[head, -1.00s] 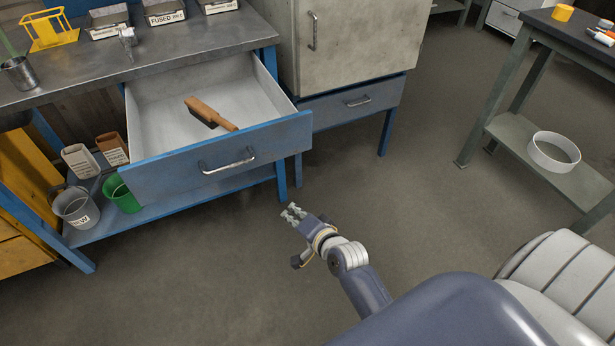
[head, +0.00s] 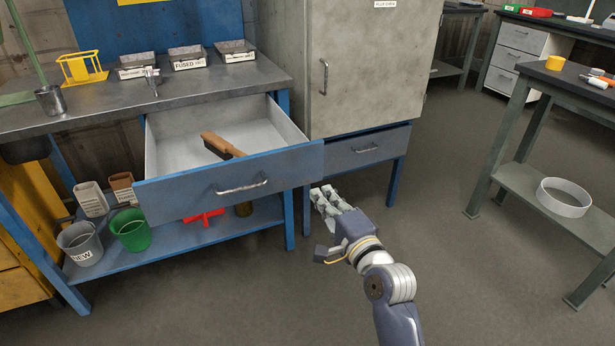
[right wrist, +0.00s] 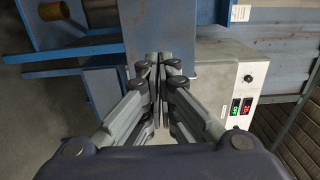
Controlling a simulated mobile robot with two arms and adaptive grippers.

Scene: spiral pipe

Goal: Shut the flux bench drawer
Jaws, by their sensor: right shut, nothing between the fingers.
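The flux bench drawer (head: 228,184) stands pulled out under the metal bench top (head: 120,100). It has a blue front with a metal handle (head: 242,188). A brush with a wooden handle (head: 216,142) lies inside, its far end partly hidden by the drawer front. My right gripper (head: 322,191) is shut and empty, just right of and below the drawer front's right end. Its closed fingers (right wrist: 160,57) also show in the right wrist view, in front of blue surfaces. I cannot tell whether it touches anything. My left gripper is not in view.
A grey cabinet (head: 375,70) with a lower drawer (head: 368,148) stands right of the bench. Buckets, green (head: 131,232) and grey (head: 78,242), sit on the bench's lower shelf. A side table holds a white ring (head: 564,198) on its shelf. The floor between is clear.

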